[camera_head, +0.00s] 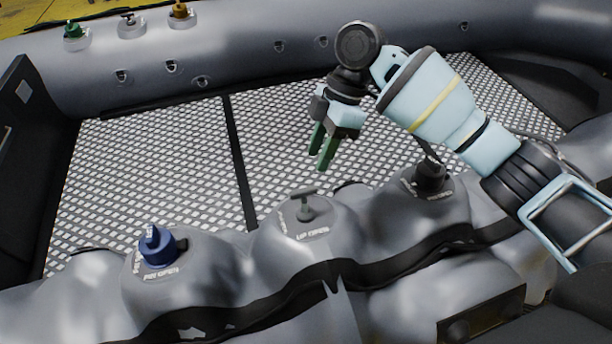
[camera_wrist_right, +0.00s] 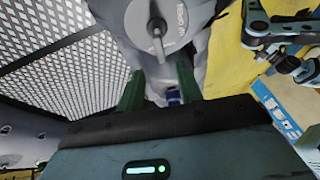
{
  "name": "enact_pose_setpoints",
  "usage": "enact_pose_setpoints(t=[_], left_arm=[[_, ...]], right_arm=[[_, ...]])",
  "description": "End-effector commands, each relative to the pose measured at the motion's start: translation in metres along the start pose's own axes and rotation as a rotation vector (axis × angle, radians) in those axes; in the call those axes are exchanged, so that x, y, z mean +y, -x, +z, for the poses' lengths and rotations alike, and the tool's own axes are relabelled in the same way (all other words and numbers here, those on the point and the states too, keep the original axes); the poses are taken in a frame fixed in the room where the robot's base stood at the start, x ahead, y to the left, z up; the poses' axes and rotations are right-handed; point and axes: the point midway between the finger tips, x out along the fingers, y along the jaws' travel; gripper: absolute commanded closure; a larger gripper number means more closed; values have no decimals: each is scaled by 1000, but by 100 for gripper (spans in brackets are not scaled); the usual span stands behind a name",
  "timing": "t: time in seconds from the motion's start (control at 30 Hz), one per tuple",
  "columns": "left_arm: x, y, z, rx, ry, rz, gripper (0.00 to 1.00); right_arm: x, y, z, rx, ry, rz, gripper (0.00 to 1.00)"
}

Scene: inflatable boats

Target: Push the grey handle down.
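The grey handle (camera_head: 304,205) is a small T-shaped lever standing on a round valve plate on the grey tube, beside printed "UP OPEN" text. It also shows in the right wrist view as a grey lever (camera_wrist_right: 157,40) on a round plate. My right gripper (camera_head: 321,150) has dark green fingers pointing down, above and behind the handle in the head view and not touching it. In the wrist view its two fingers (camera_wrist_right: 158,88) stand apart with no object gripped between them. My left gripper does not show in the head view.
A blue handle (camera_head: 157,246) sits on the tube to the left and a black one (camera_head: 431,174) to the right. Green (camera_head: 73,30), grey (camera_head: 130,21) and orange (camera_head: 180,10) handles stand on the far tube. The patterned floor (camera_head: 160,150) between is clear.

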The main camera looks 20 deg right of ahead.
Motion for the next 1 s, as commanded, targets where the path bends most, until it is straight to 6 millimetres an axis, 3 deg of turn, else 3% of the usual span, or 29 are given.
enact_pose_setpoints(t=[0.6, 0.9, 1.0], left_arm=[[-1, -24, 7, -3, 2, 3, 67], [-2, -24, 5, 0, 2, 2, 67], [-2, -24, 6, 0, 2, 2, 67]], right_arm=[[0, -75, 1, -2, -1, -2, 64], [0, -77, 0, -1, -1, 0, 64], [0, -77, 0, -1, -1, -1, 75]])
